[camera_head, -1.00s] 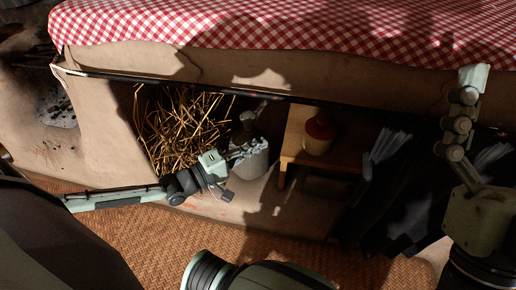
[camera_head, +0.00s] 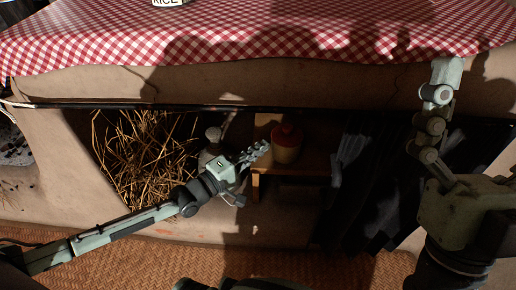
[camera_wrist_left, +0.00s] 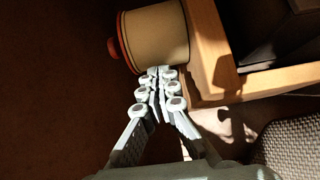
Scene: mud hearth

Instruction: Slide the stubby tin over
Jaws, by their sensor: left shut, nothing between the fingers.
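A short cream tin with a red lid (camera_head: 287,146) stands on a small wooden bench (camera_head: 312,165) under the cloth-covered hearth top. It also shows, lying sideways in the picture, in the left wrist view (camera_wrist_left: 158,35). My left gripper (camera_head: 262,149) is shut and empty, just left of the tin. In the left wrist view its fingertips (camera_wrist_left: 161,72) are together at the tin's side, touching it or very close. My right gripper (camera_head: 446,72) is raised at the right, seen side-on in front of the hearth edge, away from the tin; its opening cannot be made out.
A grey container (camera_head: 208,157) stands behind my left gripper, beside a straw heap (camera_head: 140,150). Dark cloth-like material (camera_head: 350,190) hangs right of the bench. The hearth edge overhangs the recess. A rice tin (camera_head: 168,2) stands on the checked cloth (camera_head: 260,35).

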